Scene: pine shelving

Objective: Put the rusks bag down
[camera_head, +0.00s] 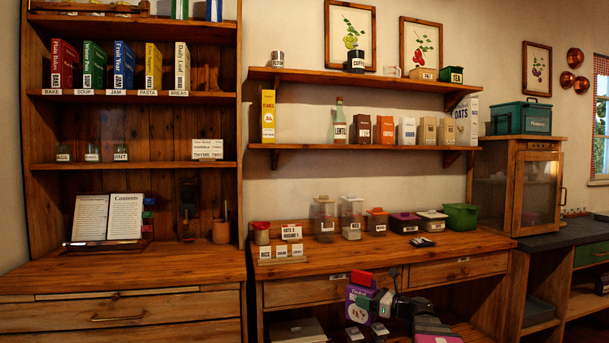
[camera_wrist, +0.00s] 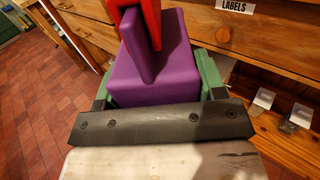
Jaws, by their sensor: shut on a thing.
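The rusks bag (camera_head: 360,304) is a purple bag with a red top and a white label too small for me to read surely.
The counter worktop (camera_head: 330,264) holds jars, tubs and labelled boxes along its back, with bare wood in front. A low shelf (camera_wrist: 288,140) with small label holders lies below the drawers. Wall shelves (camera_head: 360,84) above hold boxes. Red floor tiles (camera_wrist: 40,110) are open at left.

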